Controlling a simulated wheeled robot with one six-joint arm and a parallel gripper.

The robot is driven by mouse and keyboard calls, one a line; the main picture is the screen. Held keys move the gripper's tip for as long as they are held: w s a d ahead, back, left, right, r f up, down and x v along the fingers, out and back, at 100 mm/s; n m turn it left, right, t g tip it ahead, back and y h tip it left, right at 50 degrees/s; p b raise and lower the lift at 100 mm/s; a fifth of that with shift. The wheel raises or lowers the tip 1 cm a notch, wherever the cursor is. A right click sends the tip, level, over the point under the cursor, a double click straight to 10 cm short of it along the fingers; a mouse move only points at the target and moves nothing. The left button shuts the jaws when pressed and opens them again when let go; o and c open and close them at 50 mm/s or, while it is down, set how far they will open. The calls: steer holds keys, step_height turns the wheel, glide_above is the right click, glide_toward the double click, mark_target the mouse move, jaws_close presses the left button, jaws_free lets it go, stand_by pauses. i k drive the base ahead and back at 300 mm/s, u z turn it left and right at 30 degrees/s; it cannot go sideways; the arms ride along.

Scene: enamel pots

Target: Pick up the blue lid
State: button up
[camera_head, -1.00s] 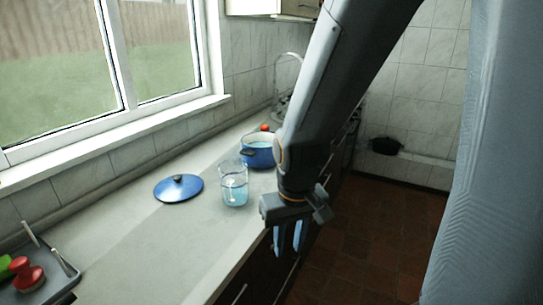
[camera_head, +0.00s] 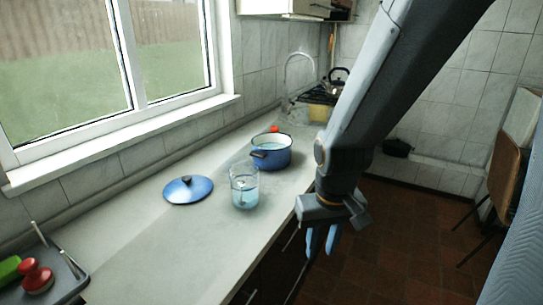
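The blue lid (camera_head: 188,190) lies flat on the counter, with its dark knob on top. A blue enamel pot (camera_head: 271,152) stands uncovered behind it to the right. My gripper (camera_head: 321,241) hangs pointing down past the front edge of the counter, well to the right of the lid and apart from it. Its two blue fingers show a small gap, with nothing seen between them.
A glass of bluish liquid (camera_head: 244,187) stands on the counter (camera_head: 170,250) between the lid and my gripper. A tray (camera_head: 72,283) with a red-handled item (camera_head: 36,277) is at the lower left. The counter in front of the lid is clear.

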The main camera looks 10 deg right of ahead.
mark_target(188, 189)
steer(key=z, duration=1.5)
steer(key=i, duration=1.4)
steer(key=u, duration=3.15)
